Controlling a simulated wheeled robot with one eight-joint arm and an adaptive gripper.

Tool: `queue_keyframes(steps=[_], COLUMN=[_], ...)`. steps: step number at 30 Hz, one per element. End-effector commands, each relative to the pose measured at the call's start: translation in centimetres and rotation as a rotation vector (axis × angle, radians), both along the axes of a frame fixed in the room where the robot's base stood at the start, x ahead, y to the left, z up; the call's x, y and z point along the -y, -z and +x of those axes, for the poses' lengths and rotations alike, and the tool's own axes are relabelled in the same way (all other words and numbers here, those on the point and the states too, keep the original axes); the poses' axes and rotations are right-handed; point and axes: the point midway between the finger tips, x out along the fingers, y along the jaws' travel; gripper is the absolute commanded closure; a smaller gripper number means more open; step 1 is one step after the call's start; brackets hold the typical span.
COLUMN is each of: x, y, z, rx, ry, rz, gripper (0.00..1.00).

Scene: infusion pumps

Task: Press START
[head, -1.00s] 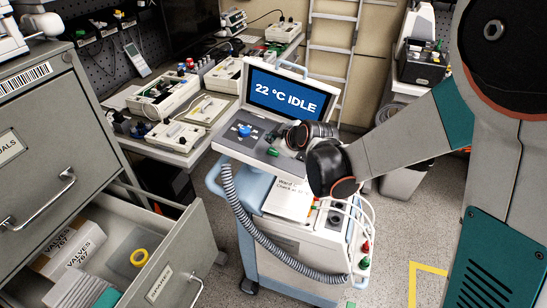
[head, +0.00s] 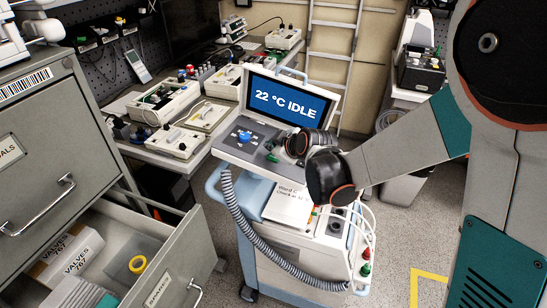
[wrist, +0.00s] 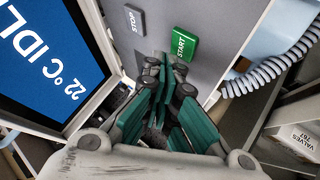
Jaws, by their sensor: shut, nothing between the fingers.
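The green START button (wrist: 182,44) is on the grey control panel (wrist: 215,25) in the wrist view. The dark STOP button (wrist: 135,20) is beside it, nearer the screen. My gripper (wrist: 163,62) is shut and empty, its fingertips just beside START's lower left edge in the picture. I cannot tell whether they touch the panel. In the head view, a small green patch on the panel looks like START (head: 272,157), and my wrist hides most of the gripper. The screen (head: 290,103) reads "22 °C IDLE"; it also shows in the wrist view (wrist: 45,50).
A blue knob (head: 245,137) sits on the panel. The cart carries a ribbed grey hose (head: 245,235) and a paper note (head: 290,201). An open drawer (head: 165,255) stands at left. A cluttered bench (head: 175,160) is behind. Floor at right is clear.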

Motion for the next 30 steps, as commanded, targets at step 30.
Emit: queue_keyframes(steps=[30], x=[-0.14], y=[0.80], z=[0.04], rx=[0.000], ry=[0.000], rz=[0.000], gripper=[1.00])
